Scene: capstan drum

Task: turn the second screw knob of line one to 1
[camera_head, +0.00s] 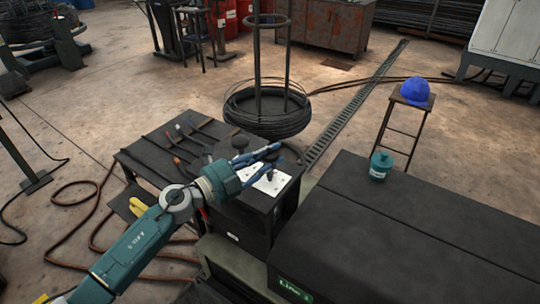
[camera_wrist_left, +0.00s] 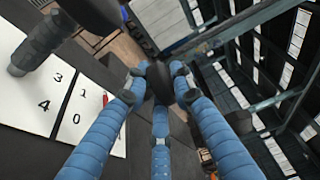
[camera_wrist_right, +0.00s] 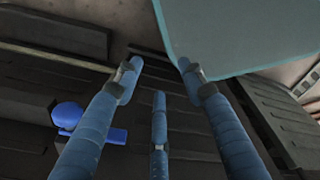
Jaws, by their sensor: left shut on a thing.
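My left gripper (camera_head: 272,160) reaches over the dark cabinet beside a white number plate (camera_head: 268,182). In the left wrist view, my left gripper (camera_wrist_left: 158,80) is shut, its blue fingers around a dark knob (camera_wrist_left: 158,84). The fingers hide part of the knob. The white plate (camera_wrist_left: 62,108) beside it shows 3, 1, 4 and 0 and a small red pointer (camera_wrist_left: 105,98). Another dark knob (camera_wrist_left: 42,42) stands at the plate's other side. In the right wrist view, my right gripper (camera_wrist_right: 160,68) has its fingers apart with nothing between them; the head view does not show it.
Several hand tools (camera_head: 180,140) lie on the cabinet's left part. A wire coil (camera_head: 266,112) stands behind. A long dark housing (camera_head: 410,240) with a teal jar (camera_head: 379,166) fills the right front. A blue helmet (camera_head: 416,92) rests on a stool. Hoses cross the floor at left.

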